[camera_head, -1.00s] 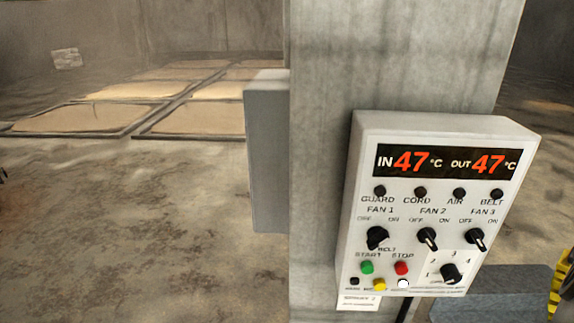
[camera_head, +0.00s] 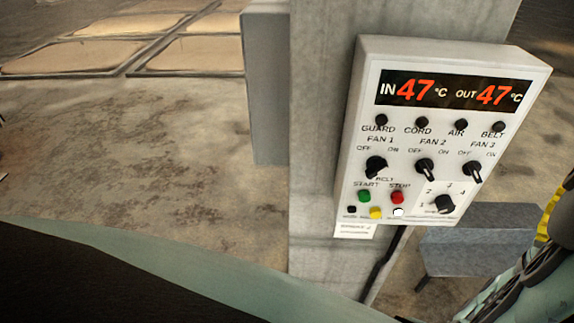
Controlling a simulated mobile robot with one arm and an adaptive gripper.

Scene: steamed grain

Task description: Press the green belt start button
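The green belt start button (camera_head: 364,196) is on the lower left of a white control panel (camera_head: 352,120), under the word START. It stands out from the panel face, and nothing covers or touches it. The red stop button (camera_head: 397,197) is just to its right. A dark jointed part with pale teal edges, which looks like part of my arm or gripper, enters at the lower right corner, apart from the panel. I cannot make out fingertips or whether they are open.
The panel is on a concrete pillar (camera_head: 318,150) with a grey box (camera_head: 267,90) on its left side. Black fan knobs (camera_head: 375,167), a yellow button (camera_head: 376,212) and a white button (camera_head: 398,212) surround the start button. A grey block (camera_head: 475,250) stands at lower right.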

